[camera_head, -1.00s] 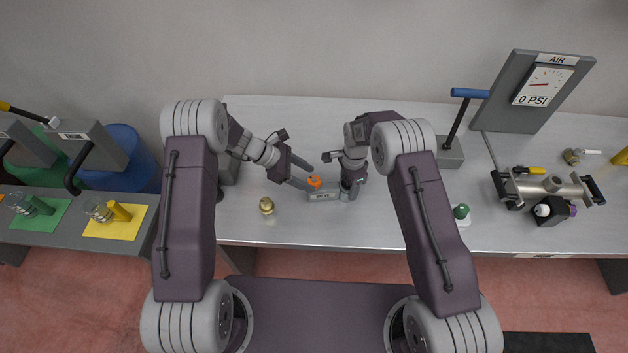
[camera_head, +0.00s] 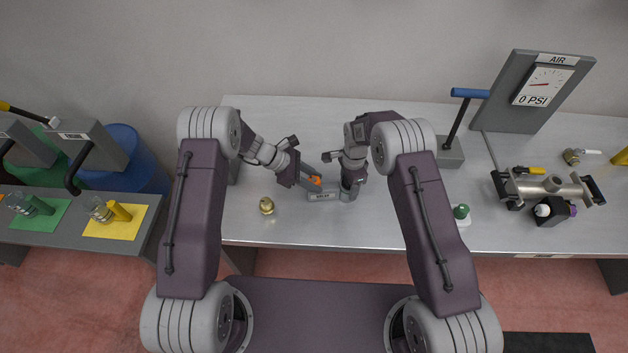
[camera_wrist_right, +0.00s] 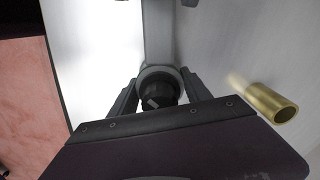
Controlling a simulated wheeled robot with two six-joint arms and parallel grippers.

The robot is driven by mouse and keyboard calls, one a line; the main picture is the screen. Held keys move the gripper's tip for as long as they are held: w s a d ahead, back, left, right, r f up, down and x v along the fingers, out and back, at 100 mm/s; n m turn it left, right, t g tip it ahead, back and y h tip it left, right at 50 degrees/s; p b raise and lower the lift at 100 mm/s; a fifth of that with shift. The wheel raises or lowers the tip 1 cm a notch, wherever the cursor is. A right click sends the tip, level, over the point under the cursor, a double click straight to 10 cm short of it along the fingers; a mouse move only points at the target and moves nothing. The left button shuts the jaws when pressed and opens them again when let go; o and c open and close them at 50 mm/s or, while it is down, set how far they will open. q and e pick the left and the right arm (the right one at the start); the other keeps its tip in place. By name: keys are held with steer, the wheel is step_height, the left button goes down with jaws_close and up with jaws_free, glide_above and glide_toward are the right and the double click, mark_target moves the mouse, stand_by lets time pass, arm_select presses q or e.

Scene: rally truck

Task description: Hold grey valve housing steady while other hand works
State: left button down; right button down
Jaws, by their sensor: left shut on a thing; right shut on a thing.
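The grey valve housing (camera_head: 322,196) lies on the bench in the head view, with a label on its front and an upright grey round end (camera_head: 349,193) at its right. My right gripper (camera_head: 351,180) comes down from above and is shut on that end. In the right wrist view its two fingers (camera_wrist_right: 160,90) flank the round grey end, which has a dark core (camera_wrist_right: 158,93). My left gripper (camera_head: 316,180) is shut on a small orange piece (camera_head: 314,181) at the housing's left end. Its fingers partly hide this piece.
A brass fitting (camera_head: 266,205) stands left of the housing. A brass sleeve (camera_wrist_right: 272,103) lies beside my right gripper. A green-topped part (camera_head: 461,212), a blue-handled lever (camera_head: 470,93) and an air gauge panel (camera_head: 541,88) are to the right. The front bench strip is clear.

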arm_select(q)
steer(key=m+g, duration=0.4)
steer(key=m, duration=0.1)
steer(key=shift+d+y, duration=0.1)
steer(key=shift+y, duration=0.2)
steer(key=shift+m, duration=0.4)
steer(key=shift+s+g, duration=0.1)
steer(key=shift+g, duration=0.2)
steer(key=c, duration=0.9)
jaws_free()
steer(key=v, duration=0.7)
steer(key=shift+r, duration=0.25)
